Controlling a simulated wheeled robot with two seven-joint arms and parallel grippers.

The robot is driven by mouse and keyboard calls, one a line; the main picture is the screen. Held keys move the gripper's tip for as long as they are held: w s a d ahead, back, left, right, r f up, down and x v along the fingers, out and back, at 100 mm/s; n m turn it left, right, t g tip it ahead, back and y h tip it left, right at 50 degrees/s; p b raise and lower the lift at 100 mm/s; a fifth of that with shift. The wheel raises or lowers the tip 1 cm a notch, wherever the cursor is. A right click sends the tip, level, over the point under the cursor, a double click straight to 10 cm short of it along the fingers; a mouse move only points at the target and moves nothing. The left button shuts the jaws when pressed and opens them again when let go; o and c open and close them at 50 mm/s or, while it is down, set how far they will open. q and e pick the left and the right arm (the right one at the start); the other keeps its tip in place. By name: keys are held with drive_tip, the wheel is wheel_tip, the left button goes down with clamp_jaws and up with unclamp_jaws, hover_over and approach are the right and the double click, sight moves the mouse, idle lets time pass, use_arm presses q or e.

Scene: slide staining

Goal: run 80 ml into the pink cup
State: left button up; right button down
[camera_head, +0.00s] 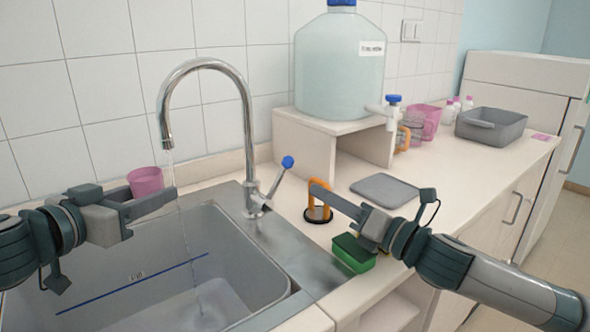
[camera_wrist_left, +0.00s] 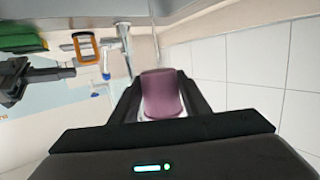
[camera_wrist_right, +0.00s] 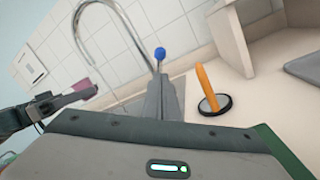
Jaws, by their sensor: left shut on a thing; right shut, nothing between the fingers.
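A thin water stream (camera_head: 185,230) falls from the tap (camera_head: 205,64) into the sink, seemingly just right of the cup; whether any enters the cup I cannot tell. The cup's inside level is hidden. The tap lever has a blue knob (camera_head: 288,161). My right gripper (camera_head: 326,192) is shut and empty, right of the lever.
The sink (camera_head: 130,285) has a blue line on its wall and some water at the bottom. An orange handle on a black disc (camera_head: 318,214) and a green sponge (camera_head: 352,254) are near my right gripper. A large water carboy (camera_head: 335,75) stands on a shelf behind.

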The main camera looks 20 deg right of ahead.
drive_tip(key=d+n, duration=0.1)
drive_tip(key=n, duration=0.5)
drive_tip(key=d+r+n+h, duration=0.1)
drive_tip(key=n, duration=0.5)
drive_tip(key=s+d+n, duration=0.1)
drive_tip(key=n, duration=0.5)
drive_tip(key=shift+d+r+h, duration=0.15)
drive_tip(key=shift+r+h, duration=0.15)
drive_tip(key=shift+h, duration=0.1)
idle(0.5)
